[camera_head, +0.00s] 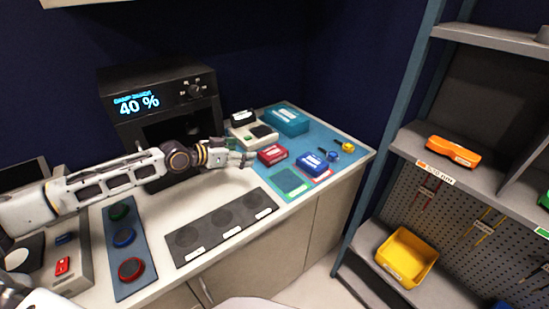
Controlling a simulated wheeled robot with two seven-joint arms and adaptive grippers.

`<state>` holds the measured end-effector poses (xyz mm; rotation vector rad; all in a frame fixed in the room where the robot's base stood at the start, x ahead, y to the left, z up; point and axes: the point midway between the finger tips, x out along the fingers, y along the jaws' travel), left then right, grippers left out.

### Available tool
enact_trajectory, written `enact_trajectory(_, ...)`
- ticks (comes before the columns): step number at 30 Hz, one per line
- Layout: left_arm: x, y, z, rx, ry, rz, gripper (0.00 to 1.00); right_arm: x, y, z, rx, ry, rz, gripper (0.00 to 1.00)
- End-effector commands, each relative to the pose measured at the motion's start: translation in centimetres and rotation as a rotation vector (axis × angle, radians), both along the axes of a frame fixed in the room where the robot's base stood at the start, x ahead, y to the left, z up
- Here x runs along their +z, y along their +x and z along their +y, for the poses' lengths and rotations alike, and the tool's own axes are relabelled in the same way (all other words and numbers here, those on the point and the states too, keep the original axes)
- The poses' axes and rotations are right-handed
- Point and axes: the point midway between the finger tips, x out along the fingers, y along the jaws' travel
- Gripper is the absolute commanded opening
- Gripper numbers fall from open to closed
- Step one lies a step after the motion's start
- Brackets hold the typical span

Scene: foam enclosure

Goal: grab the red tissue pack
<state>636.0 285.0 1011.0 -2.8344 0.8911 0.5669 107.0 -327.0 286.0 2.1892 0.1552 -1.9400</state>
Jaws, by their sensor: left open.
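The red tissue pack (272,154) lies on the blue mat (341,150) at the right part of the counter. My left arm reaches in from the left, and my left gripper (250,157) is open just left of the red pack, its fingertips pointing at it. I cannot tell whether the fingertips touch the pack. Nothing is seen between the fingers. My right gripper is not in view.
A blue pack (312,162) lies right of the red one, and a teal box (287,120) stands behind. A small device (252,133) is close behind my gripper. A black machine (165,105) stands behind my arm. A grey panel (222,225) lies in front.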

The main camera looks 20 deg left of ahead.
Motion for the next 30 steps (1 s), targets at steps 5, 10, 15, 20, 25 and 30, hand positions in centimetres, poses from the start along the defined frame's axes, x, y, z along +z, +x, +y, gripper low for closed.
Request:
enact_trajectory(5, -1.1, 0.0, 0.1, 0.001, 0.000, -0.001, 0.88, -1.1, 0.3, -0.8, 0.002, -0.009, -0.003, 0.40)
enact_trajectory(10, -1.2, 0.0, 0.1, 0.002, 0.000, -0.001, 0.88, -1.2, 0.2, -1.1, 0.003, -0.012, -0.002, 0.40)
enact_trajectory(15, -1.1, 0.0, 0.1, 0.002, 0.000, -0.001, 0.88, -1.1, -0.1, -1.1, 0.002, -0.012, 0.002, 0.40)
enact_trajectory(20, -1.1, 0.1, 0.1, 0.002, -0.001, -0.002, 0.88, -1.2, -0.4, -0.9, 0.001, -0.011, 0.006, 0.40)
enact_trajectory(25, -1.3, 0.4, -0.1, 0.001, -0.002, -0.002, 0.88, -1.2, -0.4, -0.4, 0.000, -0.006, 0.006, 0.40)
enact_trajectory(30, -1.6, 1.1, -0.6, 0.001, -0.002, -0.002, 0.88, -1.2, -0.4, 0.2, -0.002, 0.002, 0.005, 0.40)
